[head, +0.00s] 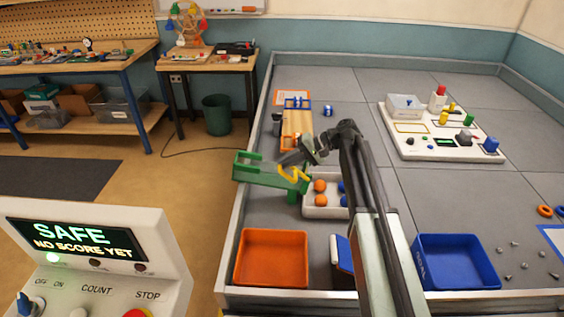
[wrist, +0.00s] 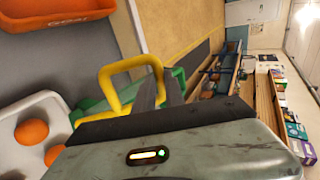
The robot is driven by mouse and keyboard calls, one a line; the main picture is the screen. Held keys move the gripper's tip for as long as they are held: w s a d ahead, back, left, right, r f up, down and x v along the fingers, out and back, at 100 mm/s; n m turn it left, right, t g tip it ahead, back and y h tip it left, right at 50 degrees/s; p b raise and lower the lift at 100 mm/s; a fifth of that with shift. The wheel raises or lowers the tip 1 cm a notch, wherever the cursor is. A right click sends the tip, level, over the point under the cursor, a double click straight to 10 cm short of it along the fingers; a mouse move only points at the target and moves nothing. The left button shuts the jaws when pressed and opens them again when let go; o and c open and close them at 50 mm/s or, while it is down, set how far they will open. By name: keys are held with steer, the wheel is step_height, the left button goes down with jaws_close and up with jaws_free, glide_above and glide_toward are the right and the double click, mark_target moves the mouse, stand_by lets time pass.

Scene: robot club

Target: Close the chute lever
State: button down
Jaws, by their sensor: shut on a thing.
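The green chute (head: 262,172) stands at the left wall of the grey field in the head view, above the orange bin. Its yellow lever (head: 290,175) is a squared loop at the chute's right end. In the wrist view the yellow lever (wrist: 116,72) curves around the grey fingers, with green chute parts behind it. My gripper (head: 296,166) is at the lever and shut on it; the fingers also show in the wrist view (wrist: 159,90). The exact contact is partly hidden, and my arm covers the area right of the chute.
An orange bin (head: 238,268) is below the chute. A white tray (head: 318,213) with orange and blue balls sits close to the lever. A blue bin (head: 456,282) is at front right. A white control board (head: 428,153) lies farther back. The console display (head: 80,240) reads "SAFE NO SCORE YET".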

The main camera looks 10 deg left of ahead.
steer(key=c, duration=1.4)
jaws_free()
steer(key=shift+d+f, duration=0.3)
steer(key=shift+d, duration=0.2)
steer(key=shift+a, duration=0.2)
steer(key=shift+r, duration=0.15)
steer(key=p+v, duration=0.4)
steer(key=v, duration=0.3)
steer(key=shift+d+r, duration=0.15)
steer(key=shift+d, duration=0.15)
steer(key=shift+r+p, duration=0.1)
steer(key=shift+p, duration=0.25)
